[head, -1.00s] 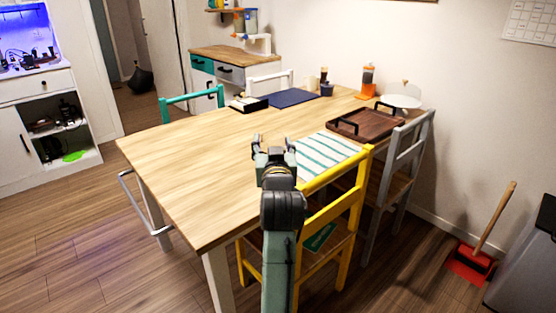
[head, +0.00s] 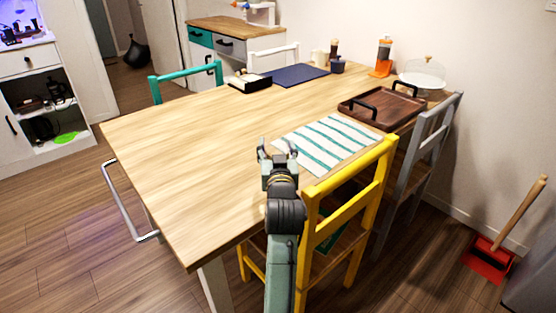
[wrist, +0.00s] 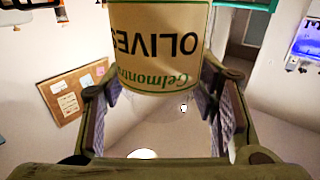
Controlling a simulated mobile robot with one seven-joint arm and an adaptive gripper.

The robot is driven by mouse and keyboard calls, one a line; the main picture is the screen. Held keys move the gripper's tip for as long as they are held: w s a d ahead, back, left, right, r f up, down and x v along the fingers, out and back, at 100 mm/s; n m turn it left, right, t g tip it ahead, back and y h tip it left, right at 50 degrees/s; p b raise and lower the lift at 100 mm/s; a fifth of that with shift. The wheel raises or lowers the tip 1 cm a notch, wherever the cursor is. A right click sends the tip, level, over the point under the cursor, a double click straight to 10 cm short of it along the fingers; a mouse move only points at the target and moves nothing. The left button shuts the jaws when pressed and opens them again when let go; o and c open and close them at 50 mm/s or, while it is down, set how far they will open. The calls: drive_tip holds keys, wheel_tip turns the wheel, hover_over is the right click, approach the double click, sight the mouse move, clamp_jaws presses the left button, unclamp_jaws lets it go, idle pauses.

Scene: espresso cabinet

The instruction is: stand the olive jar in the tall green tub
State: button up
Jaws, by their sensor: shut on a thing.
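The olive jar (wrist: 158,45) fills the top middle of the wrist view. Its cream label reads OLIVES upside down, with green lettering and a green band. My gripper (wrist: 160,82) has a finger on each side of the jar and is shut on it. In the head view my gripper (head: 277,152) is over the near part of the wooden table, left of the yellow chair. I cannot make out the jar there. I cannot identify a tall green tub in either current view.
The wooden table (head: 190,140) has a broad clear area at left. A striped cloth (head: 328,143), a brown tray (head: 380,108), a blue mat (head: 293,75) and an orange-topped bottle (head: 383,58) are on it. The yellow chair (head: 345,210) and grey chair (head: 418,160) stand along its right side.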

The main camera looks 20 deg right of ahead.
drive_tip(key=shift+f, duration=2)
drive_tip(key=shift+f, duration=0.1)
drive_tip(key=shift+f, duration=0.2)
drive_tip(key=o, duration=1)
drive_tip(key=shift+r, duration=0.1)
